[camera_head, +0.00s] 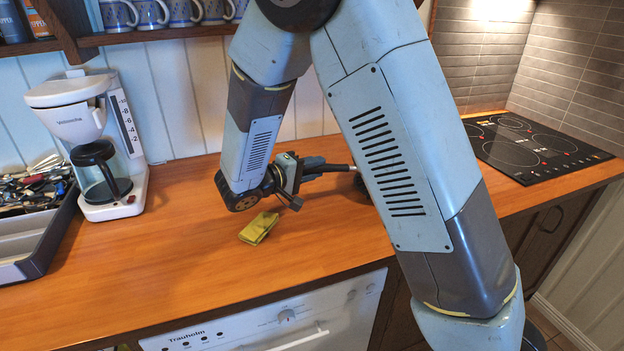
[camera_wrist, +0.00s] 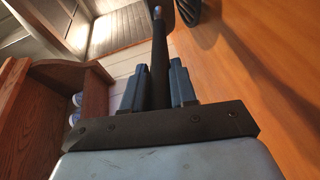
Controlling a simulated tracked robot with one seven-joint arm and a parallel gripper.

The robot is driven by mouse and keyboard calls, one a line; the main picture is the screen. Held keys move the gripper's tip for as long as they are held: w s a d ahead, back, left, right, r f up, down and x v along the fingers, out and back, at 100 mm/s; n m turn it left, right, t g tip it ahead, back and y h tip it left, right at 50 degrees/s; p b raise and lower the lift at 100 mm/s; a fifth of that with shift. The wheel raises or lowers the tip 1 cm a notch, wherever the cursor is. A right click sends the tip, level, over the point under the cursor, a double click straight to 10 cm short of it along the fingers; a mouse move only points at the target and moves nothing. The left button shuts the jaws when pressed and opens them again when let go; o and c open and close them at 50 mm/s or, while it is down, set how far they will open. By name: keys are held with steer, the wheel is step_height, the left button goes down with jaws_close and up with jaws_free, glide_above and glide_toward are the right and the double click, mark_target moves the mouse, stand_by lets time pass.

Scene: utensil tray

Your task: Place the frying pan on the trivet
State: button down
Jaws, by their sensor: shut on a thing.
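My gripper (camera_head: 313,168) is above the counter, to the left of my large arm link in the head view. It is shut on the dark handle (camera_head: 340,168) of the frying pan. In the wrist view the handle (camera_wrist: 160,55) runs between the two fingers (camera_wrist: 157,85) toward the top edge. The pan's body is mostly hidden behind my arm in the head view and cut off in the wrist view. A dark ridged thing (camera_wrist: 188,12) shows at the wrist view's top; I cannot tell whether it is the trivet. I cannot make out the trivet elsewhere.
The wooden counter (camera_head: 180,260) is largely clear in front. A coffee maker (camera_head: 85,140) and a utensil tray (camera_head: 50,238) stand at left. A black cooktop (camera_head: 535,150) is at right. A mug shelf (camera_head: 150,35) hangs above.

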steer(key=shift+w+f, duration=0.2)
steer(key=shift+f, duration=0.05)
steer(key=shift+a+f, duration=0.1)
steer(key=shift+f, duration=1.4)
steer(key=c, duration=0.9)
jaws_free()
